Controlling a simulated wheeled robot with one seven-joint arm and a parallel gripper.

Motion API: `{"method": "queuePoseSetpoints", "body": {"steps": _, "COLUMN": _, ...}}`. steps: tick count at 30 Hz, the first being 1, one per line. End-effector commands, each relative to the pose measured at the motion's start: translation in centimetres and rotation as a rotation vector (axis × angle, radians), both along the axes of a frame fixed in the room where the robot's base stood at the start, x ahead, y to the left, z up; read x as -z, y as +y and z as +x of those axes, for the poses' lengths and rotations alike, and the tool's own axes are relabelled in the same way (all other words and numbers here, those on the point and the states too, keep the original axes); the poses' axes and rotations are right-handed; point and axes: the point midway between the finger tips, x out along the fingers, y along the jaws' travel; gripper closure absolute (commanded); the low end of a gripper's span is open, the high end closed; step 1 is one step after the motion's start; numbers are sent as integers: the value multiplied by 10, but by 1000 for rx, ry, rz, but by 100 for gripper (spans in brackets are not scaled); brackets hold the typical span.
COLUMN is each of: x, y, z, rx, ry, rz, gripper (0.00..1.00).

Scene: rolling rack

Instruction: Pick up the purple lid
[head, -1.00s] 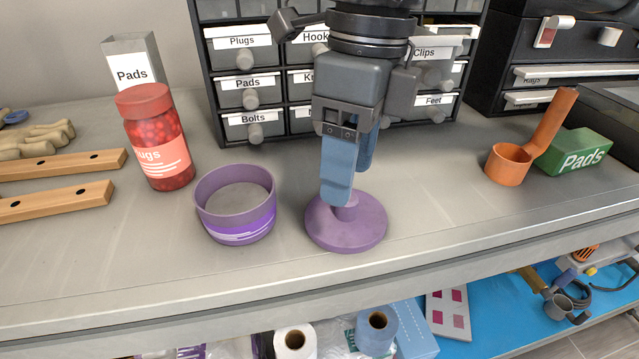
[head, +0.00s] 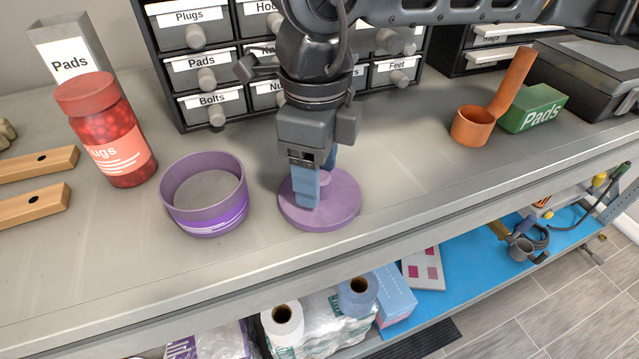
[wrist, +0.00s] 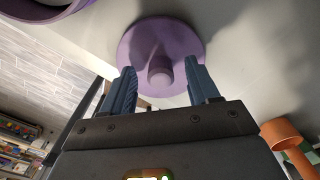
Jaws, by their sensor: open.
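The purple lid (head: 343,205) is a round disc with a central knob, lying flat on the grey shelf top. In the wrist view the lid (wrist: 180,42) shows its knob (wrist: 160,72) between and a little beyond my open fingertips. My gripper (head: 318,180) is open, pointing down over the lid, with its blue fingers on either side of the knob. In the wrist view my gripper (wrist: 163,85) holds nothing. In the head view the fingers hide the knob, and I cannot tell whether they touch the lid. A purple open tub (head: 205,195) stands left of the lid.
A red jar (head: 106,130) stands left of the tub, near wooden bars (head: 35,205). A drawer cabinet (head: 230,80) stands behind my gripper. An orange scoop (head: 473,127) and a green Pads box (head: 532,109) are at right. Shelf top between lid and scoop is clear.

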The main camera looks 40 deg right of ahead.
Motion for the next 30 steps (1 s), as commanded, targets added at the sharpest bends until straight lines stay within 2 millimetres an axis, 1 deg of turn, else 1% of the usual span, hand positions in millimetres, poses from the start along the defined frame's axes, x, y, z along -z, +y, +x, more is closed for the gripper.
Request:
{"method": "queuePoseSetpoints", "body": {"steps": 5, "x": 0, "y": 0, "z": 0, "rx": 0, "ry": 0, "rz": 0, "gripper": 41}}
{"method": "queuePoseSetpoints", "body": {"steps": 23, "x": 0, "y": 0, "z": 0, "rx": 0, "ry": -1, "rz": 1, "gripper": 98}}
{"method": "queuePoseSetpoints", "body": {"steps": 24, "x": 0, "y": 0, "z": 0, "rx": 0, "ry": -1, "rz": 1, "gripper": 100}}
{"method": "queuePoseSetpoints", "body": {"steps": 30, "x": 0, "y": 0, "z": 0, "rx": 0, "ry": -1, "rz": 1, "gripper": 100}}
